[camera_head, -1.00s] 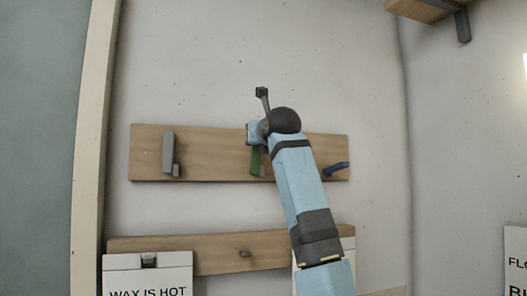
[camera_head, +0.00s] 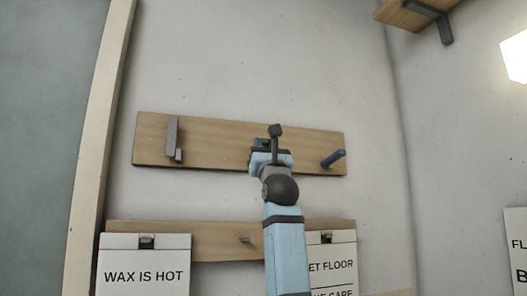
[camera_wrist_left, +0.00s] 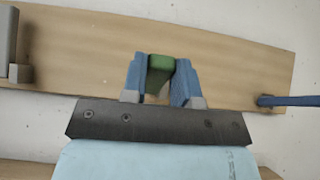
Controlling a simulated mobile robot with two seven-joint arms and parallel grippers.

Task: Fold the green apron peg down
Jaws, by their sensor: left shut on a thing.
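The green apron peg (camera_wrist_left: 161,62) sits at the middle of the upper wooden board (camera_wrist_left: 235,72). In the left wrist view its green end shows between my two blue fingers. My left gripper (camera_wrist_left: 159,80) is shut on it, in front of the board. The peg's angle to the board is hard to tell. My right gripper is in neither view.
A grey peg (camera_head: 172,138) lies upright against the board on the left. A blue peg (camera_head: 333,159) sticks out on the right, close to my gripper. Below, a second board (camera_head: 205,242) carries two signs. A bracketed shelf (camera_head: 415,12) is at upper right.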

